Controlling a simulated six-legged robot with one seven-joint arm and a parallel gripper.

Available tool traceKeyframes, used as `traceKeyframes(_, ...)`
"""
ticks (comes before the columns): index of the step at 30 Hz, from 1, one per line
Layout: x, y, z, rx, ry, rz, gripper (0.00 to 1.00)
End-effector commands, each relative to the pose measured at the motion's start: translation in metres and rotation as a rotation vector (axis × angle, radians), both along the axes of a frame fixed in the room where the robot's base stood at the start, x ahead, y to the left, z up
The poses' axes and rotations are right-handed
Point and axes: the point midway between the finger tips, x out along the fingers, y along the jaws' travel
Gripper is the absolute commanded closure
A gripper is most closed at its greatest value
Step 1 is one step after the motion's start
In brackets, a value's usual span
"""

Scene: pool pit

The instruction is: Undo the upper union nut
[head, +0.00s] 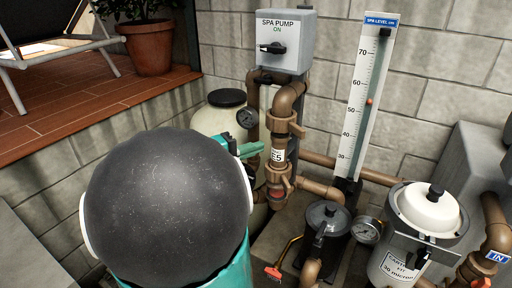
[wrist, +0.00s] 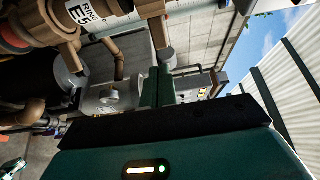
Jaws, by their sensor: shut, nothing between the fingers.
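The upper union nut (head: 283,127) is a brown ring with lugs on the vertical brown pipe, above the white label (head: 278,155). It shows partly at the top edge of the wrist view (wrist: 150,8), with one lug (wrist: 161,38) pointing toward my fingers. The lower union nut (head: 278,186) sits below the label, with a red band by it. My gripper (head: 261,149) is shut and empty, just left of the pipe near the label. In the wrist view its green fingers (wrist: 158,72) are together, close to the lug; I cannot tell whether they touch.
The spa pump box (head: 281,42) hangs above the pipe. A black gauge (head: 247,117) is close to my gripper. The level scale (head: 365,95), a black-lidded pot (head: 326,220) and the cartridge filter (head: 400,262) stand to the right. A block wall is behind.

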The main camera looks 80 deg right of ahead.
Motion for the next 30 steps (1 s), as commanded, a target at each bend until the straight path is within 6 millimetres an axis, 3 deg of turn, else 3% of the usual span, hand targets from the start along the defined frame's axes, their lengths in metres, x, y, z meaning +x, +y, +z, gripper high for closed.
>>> traceKeyframes(15, -0.071, -0.066, 0.0, -0.001, 0.0, -0.004, 1.0)
traceKeyframes(30, -0.081, -0.077, 0.0, -0.002, -0.001, 0.001, 1.0)
